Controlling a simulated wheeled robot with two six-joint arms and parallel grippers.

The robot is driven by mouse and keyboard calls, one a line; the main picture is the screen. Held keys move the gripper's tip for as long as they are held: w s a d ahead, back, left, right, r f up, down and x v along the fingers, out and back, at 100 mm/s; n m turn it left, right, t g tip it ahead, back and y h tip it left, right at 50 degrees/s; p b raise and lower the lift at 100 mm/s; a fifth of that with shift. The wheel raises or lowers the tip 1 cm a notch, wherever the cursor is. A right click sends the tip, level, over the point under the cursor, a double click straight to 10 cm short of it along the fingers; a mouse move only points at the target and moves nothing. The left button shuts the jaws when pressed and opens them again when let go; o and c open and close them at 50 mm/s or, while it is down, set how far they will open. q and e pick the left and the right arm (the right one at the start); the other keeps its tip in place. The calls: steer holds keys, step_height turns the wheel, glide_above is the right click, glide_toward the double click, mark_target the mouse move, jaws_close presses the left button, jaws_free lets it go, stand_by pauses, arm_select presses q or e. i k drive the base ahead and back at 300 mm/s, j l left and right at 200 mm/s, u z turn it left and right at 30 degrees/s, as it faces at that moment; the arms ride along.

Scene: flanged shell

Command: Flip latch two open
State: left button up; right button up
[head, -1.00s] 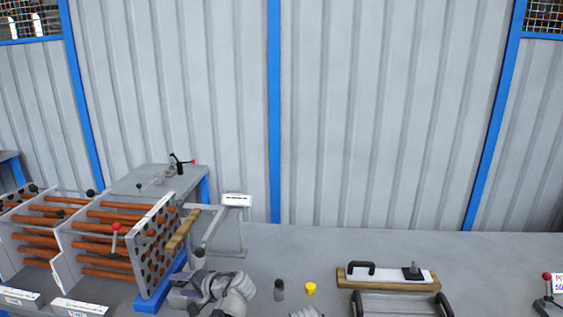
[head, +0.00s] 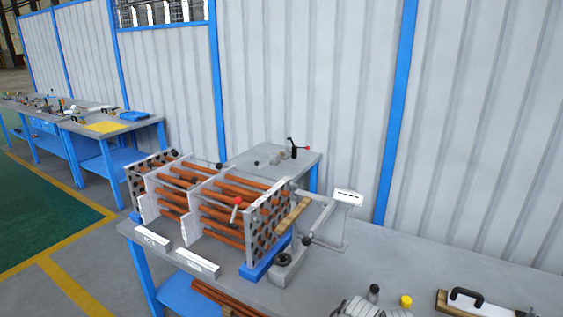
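A flanged shell with copper-coloured tubes (head: 228,210) stands on the grey workbench. A lever with a red ball knob (head: 237,204) rises at its front side. A grey part of my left gripper or wrist (head: 362,308) shows at the bottom edge, right of the shell and away from both levers. Its fingertips are not clear. My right gripper is not clearly visible.
Two white label plates (head: 197,263) sit at the front of the bench. A dark cylinder (head: 374,292), a yellow cap (head: 406,301) and a board with a black handle (head: 466,297) are at the lower right. A round black-and-grey fitting (head: 283,259) stands beside the shell's right end.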

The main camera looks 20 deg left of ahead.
mark_target(195, 178)
steer(key=u, duration=1.45)
